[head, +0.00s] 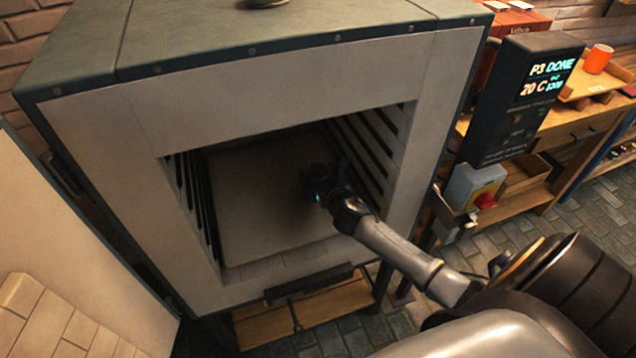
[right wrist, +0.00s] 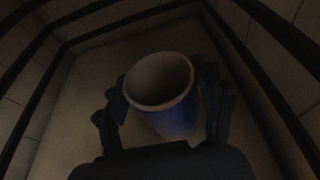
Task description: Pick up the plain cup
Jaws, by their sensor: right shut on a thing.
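My right gripper (head: 318,186) reaches into the open kiln (head: 290,82) in the head view, over the pale shelf inside it. In the right wrist view, my right gripper (right wrist: 165,96) is shut on a cup (right wrist: 177,122), with a finger on either side of it. The cup has a dark blue outside, a pale brownish rim and an empty-looking inside. No pattern shows on the part in view, but the light is dim. In the head view the cup is hardly visible behind the gripper. My left gripper is not in view.
Dark ribbed side walls flank the kiln chamber closely. The kiln door (head: 75,235) stands open at the left.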

